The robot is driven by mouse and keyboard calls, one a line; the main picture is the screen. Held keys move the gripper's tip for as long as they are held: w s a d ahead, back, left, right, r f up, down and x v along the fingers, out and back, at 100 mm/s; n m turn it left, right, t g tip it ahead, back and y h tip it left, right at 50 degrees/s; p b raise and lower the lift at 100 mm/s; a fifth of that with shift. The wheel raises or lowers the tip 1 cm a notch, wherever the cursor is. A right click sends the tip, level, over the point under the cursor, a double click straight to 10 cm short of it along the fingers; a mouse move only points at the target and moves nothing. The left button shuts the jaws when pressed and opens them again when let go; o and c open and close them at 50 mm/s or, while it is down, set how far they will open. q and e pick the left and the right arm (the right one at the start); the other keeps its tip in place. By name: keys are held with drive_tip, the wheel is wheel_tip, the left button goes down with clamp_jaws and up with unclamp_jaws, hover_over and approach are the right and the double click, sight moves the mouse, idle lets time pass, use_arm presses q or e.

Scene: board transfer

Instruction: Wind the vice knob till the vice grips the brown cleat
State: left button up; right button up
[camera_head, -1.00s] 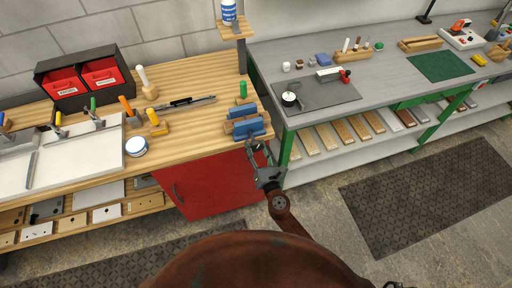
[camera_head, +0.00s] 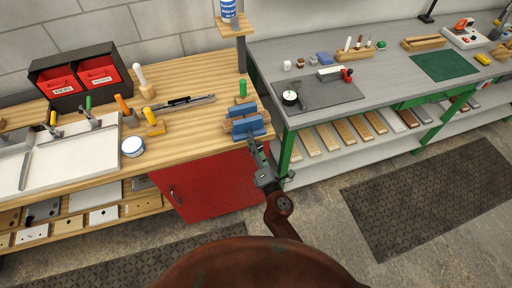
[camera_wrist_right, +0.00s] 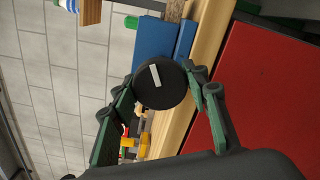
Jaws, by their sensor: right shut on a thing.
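The blue vice (camera_head: 248,127) stands at the right front edge of the wooden bench; it also shows in the right wrist view (camera_wrist_right: 152,45). A brown strip, apparently the cleat (camera_head: 243,118), lies between its blue jaws. I cannot tell whether both jaws touch it. The round black vice knob (camera_wrist_right: 160,88) with a pale mark faces the right wrist camera. My right gripper (camera_head: 256,147) is at the vice's front, its fingers on either side of the knob and shut on it. My left gripper is out of view.
A green-topped piece (camera_head: 241,90) and a post with a small shelf (camera_head: 237,28) stand behind the vice. A red cabinet (camera_head: 205,185) is below.

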idle(0.3)
drive_tip(key=o, duration=1.2)
drive_tip(key=v, duration=1.2)
